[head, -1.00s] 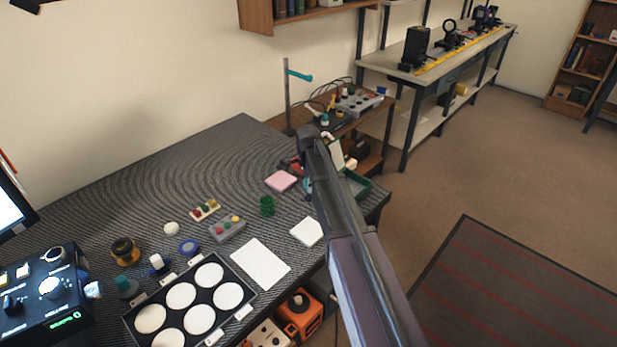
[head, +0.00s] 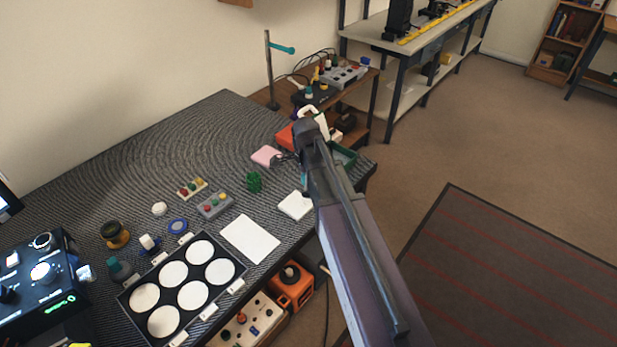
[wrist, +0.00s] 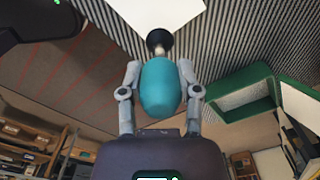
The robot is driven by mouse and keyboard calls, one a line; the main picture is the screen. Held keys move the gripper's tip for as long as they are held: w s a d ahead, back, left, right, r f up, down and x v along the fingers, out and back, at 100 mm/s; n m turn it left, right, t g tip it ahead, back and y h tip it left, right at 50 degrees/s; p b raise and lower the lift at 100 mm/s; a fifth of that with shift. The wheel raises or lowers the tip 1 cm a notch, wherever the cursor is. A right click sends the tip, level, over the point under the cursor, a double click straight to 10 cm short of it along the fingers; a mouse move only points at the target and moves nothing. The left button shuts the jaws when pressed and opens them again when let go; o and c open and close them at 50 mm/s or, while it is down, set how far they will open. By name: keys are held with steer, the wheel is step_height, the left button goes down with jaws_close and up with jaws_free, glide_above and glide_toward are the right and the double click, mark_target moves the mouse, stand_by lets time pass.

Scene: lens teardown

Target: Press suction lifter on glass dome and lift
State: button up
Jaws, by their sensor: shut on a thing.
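In the wrist view my gripper (wrist: 160,95) is shut on the teal handle of the suction lifter (wrist: 160,82), with one grey finger on each side. The lifter's dark cup (wrist: 158,42) points away from the gripper, toward a white sheet or pad (wrist: 155,10). I cannot tell whether the cup touches anything. In the head view my arm hides most of the gripper; a small teal bit of the lifter (head: 304,183) shows beside the arm. I cannot make out the glass dome in either view.
A green tray (wrist: 240,92) lies right of the lifter. On the dark ridged table are a white pad (head: 296,205), a pink block (head: 266,156), a green part (head: 254,181), a white sheet (head: 250,239) and a black holder with white discs (head: 219,245). Open floor lies right.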

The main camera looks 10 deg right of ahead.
stand_by(0.4)
step_height(320, 180, up, 6)
steer(key=p, duration=0.5)
steer(key=shift+s+f+p, duration=0.1)
steer(key=shift+p, duration=0.3)
steer(key=shift+f, duration=0.1)
